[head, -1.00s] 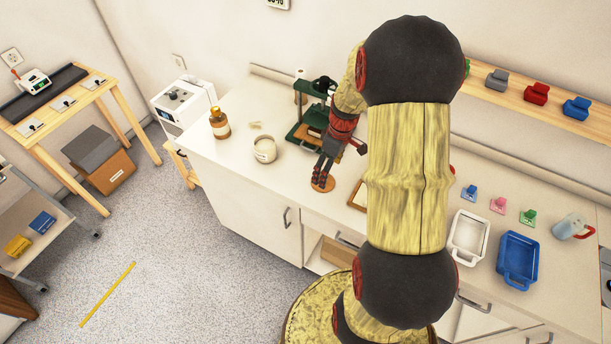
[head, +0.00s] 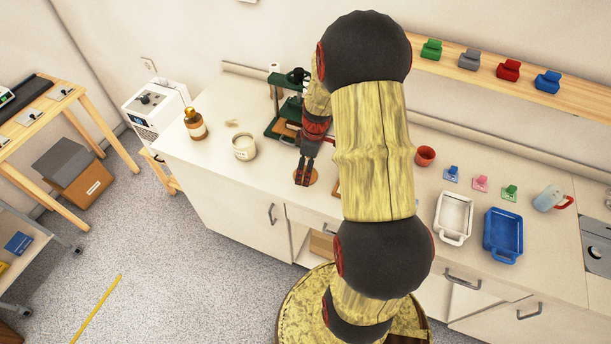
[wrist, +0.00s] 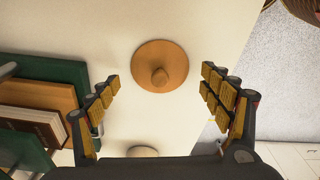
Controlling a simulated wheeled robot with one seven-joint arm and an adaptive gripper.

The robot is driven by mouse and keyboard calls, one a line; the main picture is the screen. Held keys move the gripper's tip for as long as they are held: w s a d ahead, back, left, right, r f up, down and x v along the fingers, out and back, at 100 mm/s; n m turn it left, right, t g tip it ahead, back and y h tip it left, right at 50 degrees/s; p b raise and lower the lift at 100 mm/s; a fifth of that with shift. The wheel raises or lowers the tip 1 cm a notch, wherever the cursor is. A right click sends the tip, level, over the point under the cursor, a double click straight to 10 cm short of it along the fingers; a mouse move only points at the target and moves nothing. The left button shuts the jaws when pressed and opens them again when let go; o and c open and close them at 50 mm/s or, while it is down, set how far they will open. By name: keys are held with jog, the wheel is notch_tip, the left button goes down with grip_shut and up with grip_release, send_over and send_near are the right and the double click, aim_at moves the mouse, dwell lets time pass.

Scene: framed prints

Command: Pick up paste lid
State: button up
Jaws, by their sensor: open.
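The paste lid (wrist: 160,68) is a round, orange-brown wooden disc with a small knob in its middle. It lies flat on the white counter (wrist: 205,25). In the head view the lid (head: 313,178) shows partly, beside and under my gripper (head: 305,172). In the wrist view my gripper (wrist: 162,100) is open and empty, with one finger on either side of the lid and a gap to each. The lid sits between and slightly beyond the fingertips. A white jar (head: 244,147) stands to the left of the lid.
A green press (head: 283,125) stands close behind my gripper; green and wooden parts (wrist: 40,105) fill the left of the wrist view. A brown bottle (head: 195,125) stands farther left. A white tray (head: 454,218) and blue tray (head: 503,236) lie to the right. The counter's front edge is near the lid.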

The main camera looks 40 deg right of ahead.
jog(key=shift+w+f, duration=0.15)
jog(key=shift+f, duration=0.65)
jog(key=shift+c, duration=0.7)
jog(key=c, duration=1)
jog(key=shift+a, duration=0.1)
jog(key=c, duration=0.4)
jog(key=shift+s, duration=0.2)
jog(key=shift+c, duration=0.7)
